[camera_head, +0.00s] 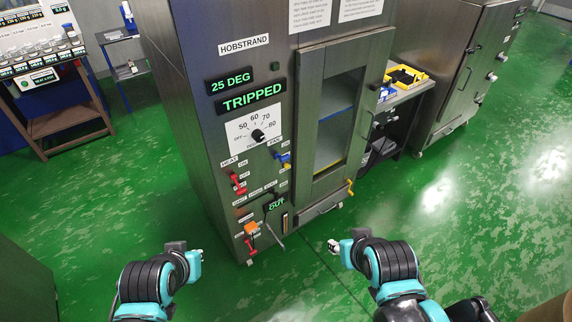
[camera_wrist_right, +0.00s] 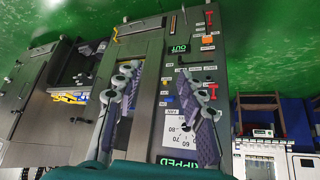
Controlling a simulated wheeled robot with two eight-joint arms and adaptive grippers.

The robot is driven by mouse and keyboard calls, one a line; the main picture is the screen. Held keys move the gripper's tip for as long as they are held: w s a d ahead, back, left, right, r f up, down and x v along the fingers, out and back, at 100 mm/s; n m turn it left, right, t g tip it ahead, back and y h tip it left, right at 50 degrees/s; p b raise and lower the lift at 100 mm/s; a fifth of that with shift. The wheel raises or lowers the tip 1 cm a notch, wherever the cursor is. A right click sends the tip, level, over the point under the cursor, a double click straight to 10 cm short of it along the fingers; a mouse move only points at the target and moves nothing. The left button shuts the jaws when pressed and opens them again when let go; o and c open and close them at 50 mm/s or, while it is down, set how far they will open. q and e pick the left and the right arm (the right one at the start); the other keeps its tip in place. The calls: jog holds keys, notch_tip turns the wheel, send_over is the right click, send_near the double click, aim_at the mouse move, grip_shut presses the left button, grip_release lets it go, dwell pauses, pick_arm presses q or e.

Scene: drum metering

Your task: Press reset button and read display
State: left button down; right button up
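A steel cabinet labelled HOBSTRAND (camera_head: 195,120) stands ahead. Its upper display (camera_head: 231,82) reads "25 DEG" and the display below (camera_head: 252,95) reads "TRIPPED". A small lower display (camera_head: 277,204) reads "OUT". An orange button (camera_head: 251,228) sits low on the panel; its label is too small to read. It also shows in the right wrist view (camera_wrist_right: 207,40), where the cabinet appears upside down. My right gripper (camera_head: 334,247) is below the cabinet door, apart from the panel; its fingers (camera_wrist_right: 162,95) are spread and empty. My left gripper (camera_head: 192,258) is left of the panel's foot, its fingers unclear.
The panel also has a dial (camera_head: 258,135), a red HEAT switch (camera_head: 238,183), a blue-handled switch (camera_head: 284,158) and a lower red switch (camera_head: 249,246). A yellow tray (camera_head: 404,77) rests on a side bench. A wooden stand (camera_head: 66,125) is at left. Green floor is open around.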

dwell(0.4)
grip_shut()
dwell(1.1)
